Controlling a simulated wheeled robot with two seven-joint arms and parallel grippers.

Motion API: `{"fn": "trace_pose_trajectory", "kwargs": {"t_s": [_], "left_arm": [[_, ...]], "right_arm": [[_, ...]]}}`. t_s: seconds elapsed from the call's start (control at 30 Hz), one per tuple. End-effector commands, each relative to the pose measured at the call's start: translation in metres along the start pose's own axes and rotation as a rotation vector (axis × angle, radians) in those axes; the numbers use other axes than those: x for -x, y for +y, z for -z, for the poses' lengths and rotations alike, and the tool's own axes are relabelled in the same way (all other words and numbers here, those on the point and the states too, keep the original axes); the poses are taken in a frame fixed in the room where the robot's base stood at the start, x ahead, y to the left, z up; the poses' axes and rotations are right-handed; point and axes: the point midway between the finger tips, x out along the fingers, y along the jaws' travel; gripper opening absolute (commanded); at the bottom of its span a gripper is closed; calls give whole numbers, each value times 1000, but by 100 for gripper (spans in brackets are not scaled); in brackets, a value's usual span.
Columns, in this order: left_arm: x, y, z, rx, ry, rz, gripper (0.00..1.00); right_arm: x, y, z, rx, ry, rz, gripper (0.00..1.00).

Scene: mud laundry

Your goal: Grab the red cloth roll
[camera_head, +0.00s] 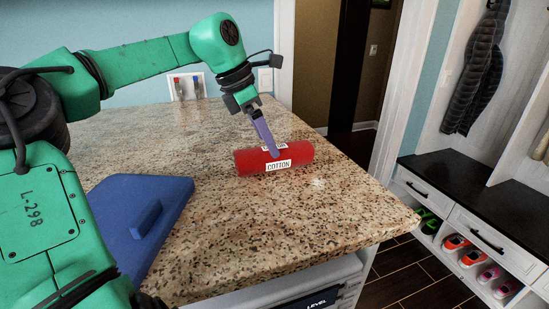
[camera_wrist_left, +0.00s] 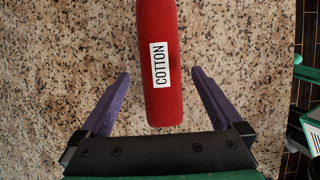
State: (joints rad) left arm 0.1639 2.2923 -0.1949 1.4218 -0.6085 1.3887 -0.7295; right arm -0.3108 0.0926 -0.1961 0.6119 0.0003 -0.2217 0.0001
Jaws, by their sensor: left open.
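The red cloth roll (camera_head: 250,161) lies on its side on the granite counter, with a white "COTTON" label on it. My left gripper (camera_head: 275,153) reaches down from above to the roll, one purple finger showing in front of it in the head view. In the left wrist view the roll (camera_wrist_left: 160,50) runs from the top edge down between the two spread fingers of the left gripper (camera_wrist_left: 160,78). The jaws are open, with a gap on both sides of the roll. My right gripper is not in view.
The speckled counter (camera_head: 330,215) has free room around the roll. A blue lid-like panel (camera_head: 165,195) with a raised handle lies to the left. A dark-topped shoe bench (camera_head: 470,185) stands at the right, beyond the counter's edge.

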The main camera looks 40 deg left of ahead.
Motion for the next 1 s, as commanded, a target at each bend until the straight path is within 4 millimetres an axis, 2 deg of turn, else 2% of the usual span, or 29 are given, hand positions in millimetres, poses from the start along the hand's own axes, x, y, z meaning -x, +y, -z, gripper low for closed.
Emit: {"fn": "trace_pose_trajectory", "kwargs": {"t_s": [0.2, 0.3, 0.5, 0.53, 0.67, 0.7, 0.77, 1.0], "left_arm": [[-36, -2, -2, 1, 3, 3, 100], [-50, -2, -2, 0, 1, 2, 100], [-54, -1, -2, 0, 0, 0, 100], [-54, -1, -2, 1, 0, 0, 96], [-54, -1, -2, 0, -1, 0, 46], [-54, -1, -2, 0, -1, 0, 31], [-54, -1, -2, 0, -1, 0, 10], [-52, -1, -2, 0, -2, -1, 10]], "right_arm": [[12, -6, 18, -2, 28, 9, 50], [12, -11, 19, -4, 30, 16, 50], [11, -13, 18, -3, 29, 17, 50], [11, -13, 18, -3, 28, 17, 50], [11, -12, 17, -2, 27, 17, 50], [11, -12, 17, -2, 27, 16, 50], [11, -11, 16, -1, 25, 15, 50], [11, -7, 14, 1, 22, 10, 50]]}}
